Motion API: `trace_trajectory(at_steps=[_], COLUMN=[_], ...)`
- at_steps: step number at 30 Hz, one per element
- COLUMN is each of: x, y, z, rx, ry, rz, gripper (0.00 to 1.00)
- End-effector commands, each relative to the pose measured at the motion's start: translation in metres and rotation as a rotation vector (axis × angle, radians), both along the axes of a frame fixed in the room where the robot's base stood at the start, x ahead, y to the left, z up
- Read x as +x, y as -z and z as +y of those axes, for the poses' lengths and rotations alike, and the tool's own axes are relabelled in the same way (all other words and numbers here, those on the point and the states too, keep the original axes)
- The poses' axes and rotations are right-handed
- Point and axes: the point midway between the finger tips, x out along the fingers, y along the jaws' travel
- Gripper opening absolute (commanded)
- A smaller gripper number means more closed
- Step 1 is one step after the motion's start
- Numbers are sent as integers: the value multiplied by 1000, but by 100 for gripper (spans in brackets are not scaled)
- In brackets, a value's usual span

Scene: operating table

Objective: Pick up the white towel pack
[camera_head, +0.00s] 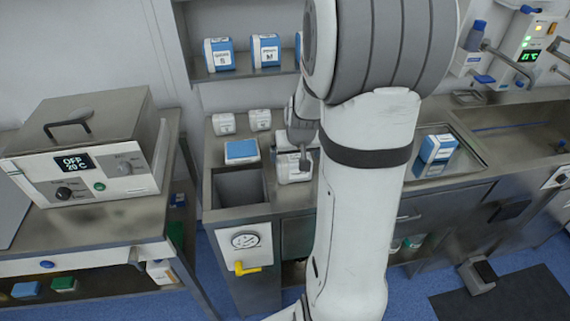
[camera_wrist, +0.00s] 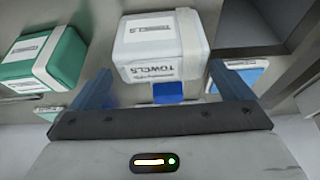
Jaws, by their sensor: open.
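The white towel pack (camera_wrist: 163,42) is a boxy pack with a "TOWELS" label, in the upper middle of the wrist view. In the head view a white pack (camera_head: 292,171) on the counter, just below my gripper, appears to be the same one; my arm partly hides it. My gripper (camera_head: 304,163) is open over this pack. In the wrist view my gripper (camera_wrist: 160,72) shows its two blue fingers spread, one toward each side of the pack's near end. Nothing is held. I cannot tell whether the fingers touch the pack.
A green pack (camera_wrist: 45,60) lies left of the white pack in the wrist view. A recessed basin (camera_head: 240,188) and a blue-topped pack (camera_head: 241,151) are to its left in the head view. Two white packs (camera_head: 223,124) (camera_head: 260,120) stand behind. A heater box (camera_head: 85,150) stands far left.

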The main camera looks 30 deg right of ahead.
Motion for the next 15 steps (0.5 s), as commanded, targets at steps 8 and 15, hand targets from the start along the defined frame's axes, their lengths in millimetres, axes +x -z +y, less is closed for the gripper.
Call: trace_trajectory(at_steps=[8, 15], x=[7, 16], y=[26, 52], z=[0, -2], rx=[1, 1], ry=[0, 1], rz=[5, 2], gripper=[100, 100])
